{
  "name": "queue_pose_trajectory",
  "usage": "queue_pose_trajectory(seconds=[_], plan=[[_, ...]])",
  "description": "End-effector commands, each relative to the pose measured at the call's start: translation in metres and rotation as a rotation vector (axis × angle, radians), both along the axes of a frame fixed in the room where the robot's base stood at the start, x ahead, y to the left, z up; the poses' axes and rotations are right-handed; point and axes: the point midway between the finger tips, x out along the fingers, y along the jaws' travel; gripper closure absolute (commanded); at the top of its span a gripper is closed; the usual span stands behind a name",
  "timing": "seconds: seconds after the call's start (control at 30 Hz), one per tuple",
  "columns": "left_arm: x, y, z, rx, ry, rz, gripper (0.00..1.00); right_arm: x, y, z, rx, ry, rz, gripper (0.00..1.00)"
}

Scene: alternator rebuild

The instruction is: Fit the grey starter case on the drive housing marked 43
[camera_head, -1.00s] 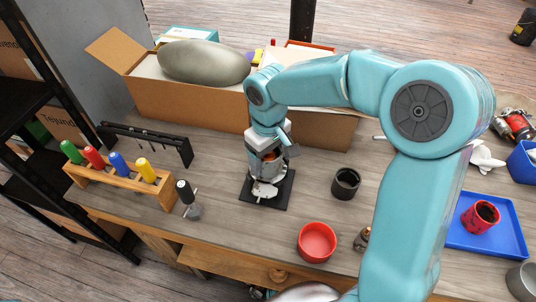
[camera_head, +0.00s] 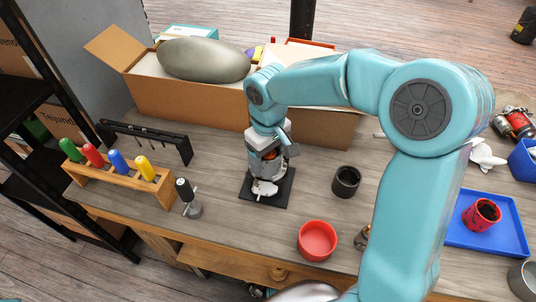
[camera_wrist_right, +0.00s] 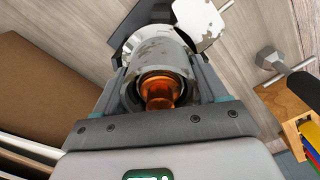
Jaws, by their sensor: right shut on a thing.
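My right gripper (camera_head: 268,150) is shut on the grey starter case (camera_head: 260,167), over the black mat (camera_head: 281,189). In the right wrist view the case (camera_wrist_right: 158,48) is a worn grey cylinder between the two fingers of the gripper (camera_wrist_right: 166,75). An orange copper-coloured part (camera_wrist_right: 161,91) shows inside its open end. The pale, worn drive housing (camera_head: 264,187) is on the mat, directly below the case, and shows beyond it in the right wrist view (camera_wrist_right: 200,18). I cannot tell whether the case is fully seated on it. No number is legible. My left gripper is not in view.
A black cup (camera_head: 346,182) and a red bowl (camera_head: 317,241) stand to the right. A wooden rack of coloured-handled tools (camera_head: 118,180) and a black-handled tool (camera_head: 187,192) are at left. A cardboard box (camera_head: 190,103) lies behind. A blue tray (camera_head: 505,251) is far right.

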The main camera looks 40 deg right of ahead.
Motion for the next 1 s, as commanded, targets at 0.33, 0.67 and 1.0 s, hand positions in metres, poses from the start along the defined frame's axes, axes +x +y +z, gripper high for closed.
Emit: queue_pose_trajectory(seconds=[0.33, 0.67, 1.0], plan=[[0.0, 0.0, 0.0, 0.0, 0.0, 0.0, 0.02, 0.001, 0.0, 0.001, 0.0, -0.002, 0.0, 0.08], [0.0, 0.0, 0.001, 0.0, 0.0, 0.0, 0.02, 0.0, 0.0, 0.004, 0.0, -0.001, 0.0, 0.0], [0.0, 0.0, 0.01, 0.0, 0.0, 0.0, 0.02, 0.001, 0.0, 0.081, 0.0, -0.008, 0.0, 0.0]])
